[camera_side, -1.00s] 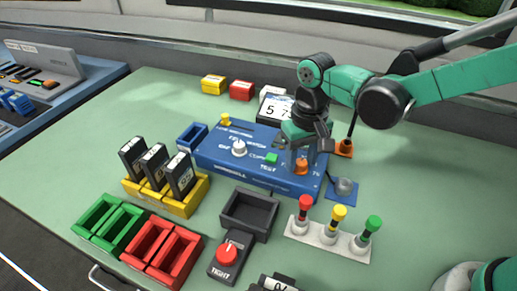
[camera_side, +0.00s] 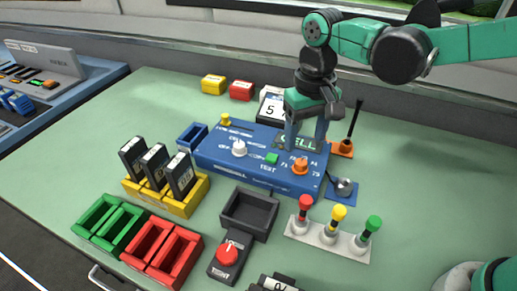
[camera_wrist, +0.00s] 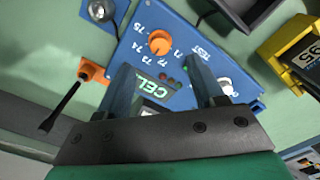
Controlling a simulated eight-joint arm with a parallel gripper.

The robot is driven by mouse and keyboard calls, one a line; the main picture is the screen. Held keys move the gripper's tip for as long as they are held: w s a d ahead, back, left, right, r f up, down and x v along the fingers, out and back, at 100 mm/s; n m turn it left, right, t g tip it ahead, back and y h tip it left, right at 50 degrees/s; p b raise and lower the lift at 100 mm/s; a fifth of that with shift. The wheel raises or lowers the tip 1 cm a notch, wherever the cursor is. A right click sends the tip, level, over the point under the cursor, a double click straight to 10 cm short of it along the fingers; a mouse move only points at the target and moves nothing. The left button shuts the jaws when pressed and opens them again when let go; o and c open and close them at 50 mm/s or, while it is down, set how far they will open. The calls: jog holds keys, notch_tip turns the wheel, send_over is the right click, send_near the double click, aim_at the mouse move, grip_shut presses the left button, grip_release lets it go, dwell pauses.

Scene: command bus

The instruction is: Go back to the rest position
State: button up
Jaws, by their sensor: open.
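My gripper (camera_side: 308,132) is open and empty, pointing down over the right end of the blue control panel (camera_side: 215,155). In the wrist view its two fingers (camera_wrist: 162,92) stand apart over the panel. The orange knob (camera_side: 300,166) is just in front of the fingers and clear of them; it also shows in the wrist view (camera_wrist: 159,42). A lit display reading "CELL" (camera_wrist: 150,90) lies partly behind the fingers. The panel also bears a white knob (camera_side: 239,148), a green button (camera_side: 271,158) and a yellow knob (camera_side: 225,119).
Red, yellow and green levers (camera_side: 329,232) stand in front right. A yellow rack (camera_side: 165,194) holds black modules. Green and red bins (camera_side: 108,220) stand at front left.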

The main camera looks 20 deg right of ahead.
jog(key=s+d+r+t, duration=0.3)
jog(key=s+d+t, duration=0.4)
jog(key=d, duration=0.4)
jog(key=shift+d, duration=0.4)
dwell(1.0)
